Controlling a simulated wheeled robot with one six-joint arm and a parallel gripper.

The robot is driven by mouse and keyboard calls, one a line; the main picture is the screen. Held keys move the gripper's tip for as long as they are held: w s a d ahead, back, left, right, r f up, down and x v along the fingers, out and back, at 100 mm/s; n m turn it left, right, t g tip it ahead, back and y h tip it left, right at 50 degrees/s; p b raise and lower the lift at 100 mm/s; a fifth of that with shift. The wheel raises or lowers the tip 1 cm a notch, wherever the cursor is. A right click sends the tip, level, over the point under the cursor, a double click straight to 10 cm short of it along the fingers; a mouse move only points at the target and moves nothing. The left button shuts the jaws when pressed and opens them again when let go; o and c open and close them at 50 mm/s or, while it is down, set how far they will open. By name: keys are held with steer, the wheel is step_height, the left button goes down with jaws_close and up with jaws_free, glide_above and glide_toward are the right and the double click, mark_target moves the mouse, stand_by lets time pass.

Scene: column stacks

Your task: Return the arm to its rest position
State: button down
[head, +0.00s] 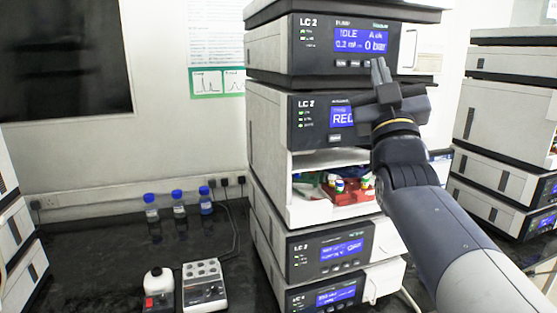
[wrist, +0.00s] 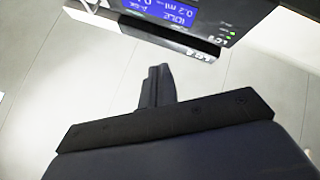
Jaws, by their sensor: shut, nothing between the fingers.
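My gripper (head: 381,72) is in front of the upper modules of the LC stack (head: 270,140), with its fingers pointing up in the head view. Its two fingers are together and hold nothing. In the wrist view the shut fingers (wrist: 157,84) show below the stack's top display module (wrist: 180,22), over pale floor. The forearm runs from the lower right up to the gripper and covers part of the stack's right side. I cannot tell the exact gap between the fingers and the module fronts.
An open bay holds a red vial tray (head: 348,195). Blue-capped bottles (head: 179,203), a white bottle device (head: 159,287) and a small mixer (head: 204,284) stand on the dark bench (head: 90,262) at left. Another stack (head: 505,125) stands at right.

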stand_by(0.3)
steer(key=w, duration=0.1)
steer(key=w+a+b, duration=0.1)
steer(key=w, duration=0.3)
steer(key=shift+w+a+f, duration=0.15)
steer(key=shift+a+f, duration=0.1)
steer(key=shift+a, duration=0.05)
